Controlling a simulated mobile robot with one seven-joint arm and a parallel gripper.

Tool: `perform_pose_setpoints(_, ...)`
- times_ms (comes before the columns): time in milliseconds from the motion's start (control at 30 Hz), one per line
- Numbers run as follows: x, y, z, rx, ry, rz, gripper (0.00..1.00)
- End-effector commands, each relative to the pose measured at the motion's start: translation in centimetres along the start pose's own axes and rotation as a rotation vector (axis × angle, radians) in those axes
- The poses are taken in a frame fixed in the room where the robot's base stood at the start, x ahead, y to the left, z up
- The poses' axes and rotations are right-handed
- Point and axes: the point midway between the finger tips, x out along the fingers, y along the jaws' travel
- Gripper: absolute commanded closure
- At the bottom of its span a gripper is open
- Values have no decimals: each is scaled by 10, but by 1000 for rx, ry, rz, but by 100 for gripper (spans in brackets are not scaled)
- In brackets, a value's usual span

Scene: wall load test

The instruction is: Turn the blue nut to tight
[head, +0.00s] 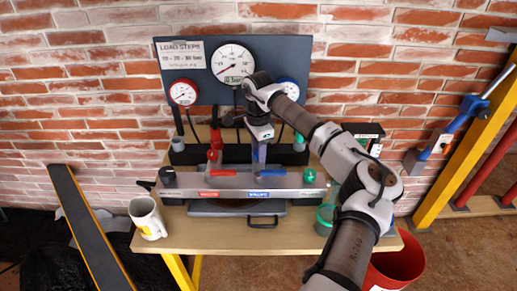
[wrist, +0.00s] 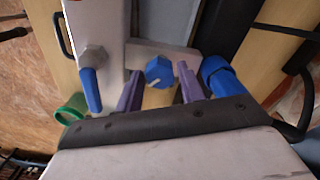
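In the wrist view, a blue faceted nut (wrist: 159,72) with a short white mark sits between my gripper's (wrist: 159,72) two purple fingertips. The fingers are apart, with a narrow gap showing on each side of the nut. In the head view, my gripper (head: 260,140) points down over the blue post (head: 259,155) at the middle of the bench fixture; the nut itself is hard to make out there. A blue lever (wrist: 91,90) on a grey hex fitting (wrist: 93,58) lies left of the nut in the wrist view.
A grey rail (head: 228,181) carries a red lever (head: 222,172) and a blue lever (head: 270,172). Gauges (head: 233,63) hang on a dark panel behind. A blue cylinder (wrist: 220,77) is close to the right finger. A mug (head: 147,218) and green cup (head: 325,218) stand on the bench.

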Motion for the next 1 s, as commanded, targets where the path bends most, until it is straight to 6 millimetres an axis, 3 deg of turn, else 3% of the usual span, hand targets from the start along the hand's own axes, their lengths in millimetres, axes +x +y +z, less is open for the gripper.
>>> perform_pose_setpoints(33,0,0,0,0,0,0,69)
perform_pose_setpoints(200,0,0,0,0,0,0,90)
perform_pose_setpoints(567,0,0,-1,65,1,-1,90)
perform_pose_setpoints(1000,0,0,-2,412,-5,-2,90)
